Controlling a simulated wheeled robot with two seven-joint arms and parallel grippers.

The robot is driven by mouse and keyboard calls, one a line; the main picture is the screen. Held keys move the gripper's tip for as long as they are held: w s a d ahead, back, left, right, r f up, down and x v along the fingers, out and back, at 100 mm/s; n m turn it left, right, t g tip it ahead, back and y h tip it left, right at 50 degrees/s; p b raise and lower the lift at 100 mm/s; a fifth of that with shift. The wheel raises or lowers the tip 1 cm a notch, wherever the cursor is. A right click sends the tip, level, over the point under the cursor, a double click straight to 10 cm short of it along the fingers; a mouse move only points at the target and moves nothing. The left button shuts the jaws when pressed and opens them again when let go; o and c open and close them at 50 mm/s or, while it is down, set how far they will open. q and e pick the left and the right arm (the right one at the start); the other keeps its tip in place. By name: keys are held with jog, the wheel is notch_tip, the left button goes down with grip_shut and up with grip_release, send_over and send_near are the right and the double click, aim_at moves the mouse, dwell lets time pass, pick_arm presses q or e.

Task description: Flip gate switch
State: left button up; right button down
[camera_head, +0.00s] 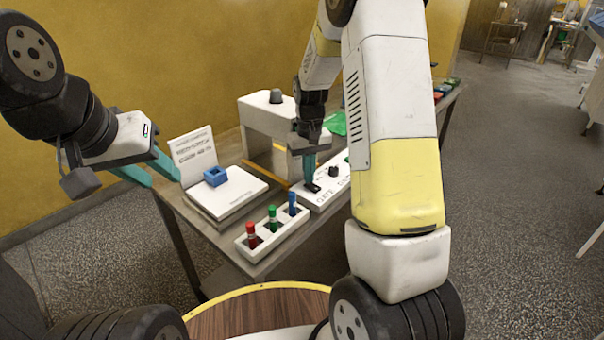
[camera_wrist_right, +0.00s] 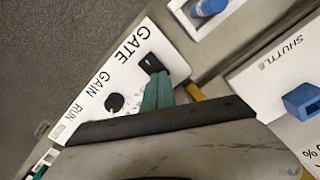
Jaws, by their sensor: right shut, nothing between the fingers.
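The white control panel (camera_head: 322,198) lies on the table, lettered GATE, GAIN and RUN in the right wrist view (camera_wrist_right: 90,84). The gate switch (camera_wrist_right: 151,64) is a small black part beside the word GATE; in the head view it (camera_head: 312,187) sits right under my right fingertips. My right gripper (camera_head: 309,178) is shut and empty, pointing down; its teal fingers (camera_wrist_right: 160,82) end right at the switch, and I cannot tell whether they touch it.
A black knob (camera_wrist_right: 114,102) sits on the panel beside GAIN. A white rack (camera_head: 262,238) with red, green and blue pieces stands at the table's front. A white arch-shaped machine (camera_head: 262,120) stands behind.

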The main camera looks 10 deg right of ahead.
jog(key=shift+f, duration=0.55)
jog(key=shift+r, duration=3.5)
jog(key=s+r+t+y, duration=0.2)
jog(key=s+r+t, duration=0.1)
jog(key=s+r, duration=0.95)
jog(key=s+a+r+m+t, duration=0.1)
jog(key=s+a+r+t, duration=0.1)
jog(key=s, duration=0.9)
jog(key=shift+s+r+t, duration=0.4)
jog(key=shift+t, duration=0.2)
